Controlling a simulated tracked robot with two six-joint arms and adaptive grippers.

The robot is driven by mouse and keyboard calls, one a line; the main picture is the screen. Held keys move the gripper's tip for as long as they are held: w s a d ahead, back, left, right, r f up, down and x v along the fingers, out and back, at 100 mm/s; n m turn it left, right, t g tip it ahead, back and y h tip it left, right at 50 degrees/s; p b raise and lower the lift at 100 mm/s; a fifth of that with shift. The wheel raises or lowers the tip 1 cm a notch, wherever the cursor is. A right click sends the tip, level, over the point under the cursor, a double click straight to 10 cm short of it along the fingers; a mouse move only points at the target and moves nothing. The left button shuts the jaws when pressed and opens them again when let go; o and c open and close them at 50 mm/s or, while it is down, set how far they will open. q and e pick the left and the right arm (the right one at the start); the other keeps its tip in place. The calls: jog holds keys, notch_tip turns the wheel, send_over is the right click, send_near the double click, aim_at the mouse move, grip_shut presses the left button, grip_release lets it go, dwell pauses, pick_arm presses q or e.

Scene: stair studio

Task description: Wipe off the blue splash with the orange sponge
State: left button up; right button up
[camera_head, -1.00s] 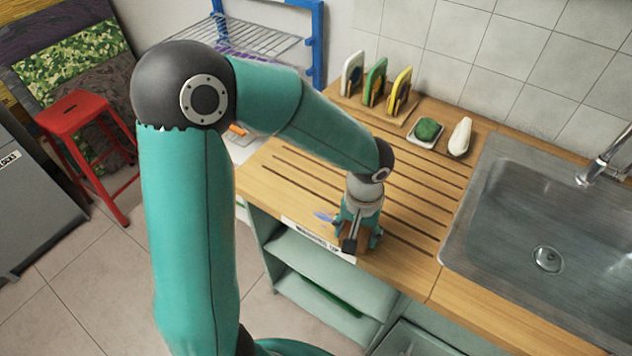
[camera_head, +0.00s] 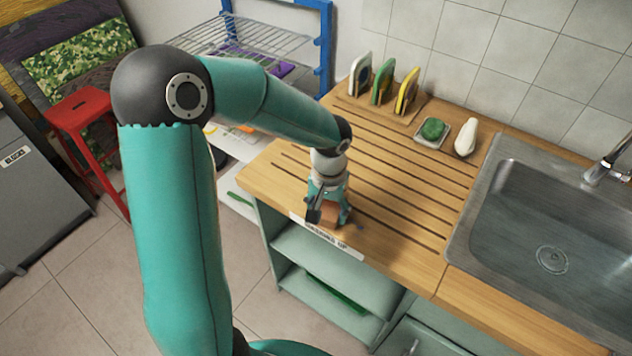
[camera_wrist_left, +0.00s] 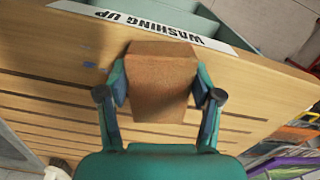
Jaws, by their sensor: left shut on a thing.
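My left gripper (camera_head: 328,208) is shut on the orange sponge (camera_head: 330,215), low over the front edge of the wooden worktop. In the left wrist view, the sponge (camera_wrist_left: 162,82) is a brown-orange block between the two fingers (camera_wrist_left: 160,92). A small blue mark, part of the blue splash (camera_wrist_left: 90,65), shows on the wood beside the sponge, apart from it. Any splash under the sponge is hidden. I cannot tell whether the sponge touches the wood. My right gripper is not in view.
A "WASHING UP" label (camera_wrist_left: 150,22) runs along the worktop's front edge. The sink (camera_head: 545,230) is on the right. A green scrubber (camera_head: 432,129) in a dish, a white bottle (camera_head: 466,138) and several upright boards (camera_head: 383,82) stand at the back. The grooved middle is clear.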

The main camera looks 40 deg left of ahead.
pick_arm(q)
jog(key=shift+s+a, duration=0.15)
jog(key=shift+a, duration=0.7)
notch_tip(320, 180, up, 2)
jog(key=shift+r+p, duration=0.2)
jog(key=shift+p, duration=0.55)
jog(key=shift+r+p, duration=1.85)
jog(key=shift+r, duration=0.95)
jog(key=shift+f, duration=0.1)
